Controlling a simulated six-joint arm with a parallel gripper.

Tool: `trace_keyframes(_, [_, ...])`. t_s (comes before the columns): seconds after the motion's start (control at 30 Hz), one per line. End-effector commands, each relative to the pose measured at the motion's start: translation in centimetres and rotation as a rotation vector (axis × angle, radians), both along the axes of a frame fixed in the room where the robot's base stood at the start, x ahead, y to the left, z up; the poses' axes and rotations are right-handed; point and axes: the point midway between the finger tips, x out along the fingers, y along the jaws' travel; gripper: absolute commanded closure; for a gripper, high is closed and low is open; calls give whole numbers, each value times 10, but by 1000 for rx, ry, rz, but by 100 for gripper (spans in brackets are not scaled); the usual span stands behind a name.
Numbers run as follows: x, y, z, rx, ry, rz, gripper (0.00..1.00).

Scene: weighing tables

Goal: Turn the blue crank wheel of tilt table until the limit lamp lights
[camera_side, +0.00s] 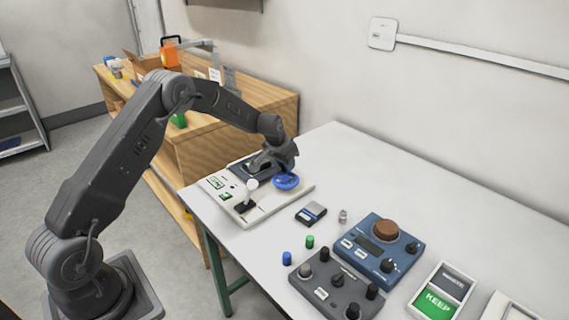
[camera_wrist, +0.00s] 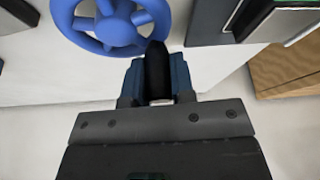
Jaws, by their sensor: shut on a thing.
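The blue crank wheel (camera_side: 286,181) sits at the right side of the pale tilt table unit (camera_side: 291,197) on the white bench. In the wrist view the blue wheel (camera_wrist: 112,30) is at the top left, with spokes and a rim in sight. My gripper (camera_side: 278,164) is at the wheel, and in the wrist view my gripper (camera_wrist: 158,78) is shut on the black crank handle (camera_wrist: 157,62) beside the wheel's rim. I cannot make out the limit lamp or whether it is lit; my arm hides part of the unit.
A white ball-topped lever (camera_side: 252,184) stands on the unit near the wheel. A small scale-like box (camera_side: 311,213), a blue device (camera_side: 377,248), a dark grey device (camera_side: 335,291) and small blue and green pegs stand to the right. The bench behind them is clear.

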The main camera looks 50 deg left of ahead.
Motion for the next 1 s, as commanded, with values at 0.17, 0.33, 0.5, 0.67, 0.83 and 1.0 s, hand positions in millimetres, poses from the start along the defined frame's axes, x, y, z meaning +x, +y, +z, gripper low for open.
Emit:
trace_keyframes(0.17, [3, -3, 0, -1, 2, -104, 100])
trace_keyframes(0.33, [4, -5, 1, -1, 0, -146, 100])
trace_keyframes(0.5, [4, -5, 1, -1, 0, -147, 100])
trace_keyframes(0.67, [4, -5, 1, -1, 0, -147, 71])
trace_keyframes(0.83, [4, -5, 0, -1, 0, -147, 55])
trace_keyframes(1.0, [4, -5, 0, 0, 0, -146, 52])
